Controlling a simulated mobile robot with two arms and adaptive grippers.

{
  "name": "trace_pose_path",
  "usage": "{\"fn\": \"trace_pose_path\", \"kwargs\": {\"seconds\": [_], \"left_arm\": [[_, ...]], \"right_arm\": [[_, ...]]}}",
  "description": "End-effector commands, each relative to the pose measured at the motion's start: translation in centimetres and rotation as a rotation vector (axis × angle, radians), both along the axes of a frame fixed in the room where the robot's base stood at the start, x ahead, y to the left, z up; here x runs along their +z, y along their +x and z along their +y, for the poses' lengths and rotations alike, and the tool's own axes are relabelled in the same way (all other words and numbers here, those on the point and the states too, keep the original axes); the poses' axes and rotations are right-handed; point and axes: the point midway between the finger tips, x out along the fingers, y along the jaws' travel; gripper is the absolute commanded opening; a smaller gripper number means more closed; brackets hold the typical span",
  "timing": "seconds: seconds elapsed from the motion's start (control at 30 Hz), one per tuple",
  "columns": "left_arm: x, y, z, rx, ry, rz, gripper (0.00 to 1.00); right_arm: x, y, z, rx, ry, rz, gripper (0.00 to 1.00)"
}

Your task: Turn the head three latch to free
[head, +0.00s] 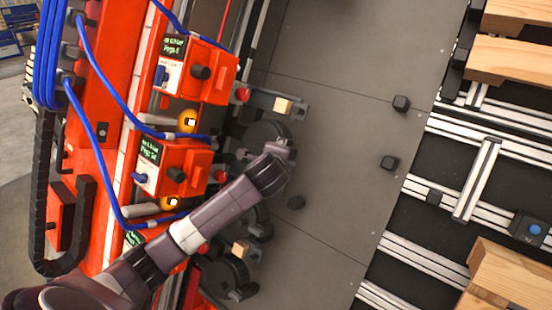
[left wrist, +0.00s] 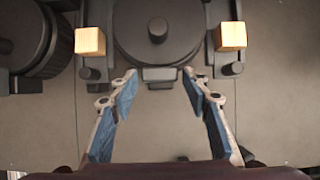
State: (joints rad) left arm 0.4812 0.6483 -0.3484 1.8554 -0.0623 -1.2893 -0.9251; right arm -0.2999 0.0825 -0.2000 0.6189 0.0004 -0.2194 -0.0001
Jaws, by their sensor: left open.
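Two orange head units show in the head view, an upper one (head: 219,88) and a lower one (head: 196,160). Each has a small dark screen, a blue lever and a black knob; the upper lever (head: 160,76) and lower lever (head: 138,178) stick out from white plates. The screen text is too small to tell which is head three. My left gripper (head: 281,152) is over the row of dark round parts right of the heads. In the left wrist view it is open and empty (left wrist: 160,76), with its fingertips near a dark disc (left wrist: 157,30). My right gripper is out of view.
Wooden blocks (left wrist: 90,41) (left wrist: 232,35) flank the disc. Blue hoses (head: 107,85) loop over the heads. My left arm covers part of the lower head area. The grey plate (head: 340,130) is mostly clear, with small black knobs (head: 401,103). Pallet boards (head: 510,60) lie at right.

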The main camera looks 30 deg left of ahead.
Motion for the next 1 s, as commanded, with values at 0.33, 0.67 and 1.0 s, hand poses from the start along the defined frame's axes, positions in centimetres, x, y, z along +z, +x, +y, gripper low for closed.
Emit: {"fn": "trace_pose_path", "kwargs": {"seconds": [0.33,0.67,1.0], "left_arm": [[2.7,-5.1,-2.6,-0.002,-0.001,-0.002,0.43],[4.4,-8.5,-4.1,0.002,-0.001,-0.001,0.43],[4.5,-8.9,-4.3,0.003,-0.001,0.001,0.43]], "right_arm": [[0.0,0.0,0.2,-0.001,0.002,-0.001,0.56],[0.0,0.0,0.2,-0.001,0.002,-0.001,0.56],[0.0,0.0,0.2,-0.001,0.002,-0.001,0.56]]}}
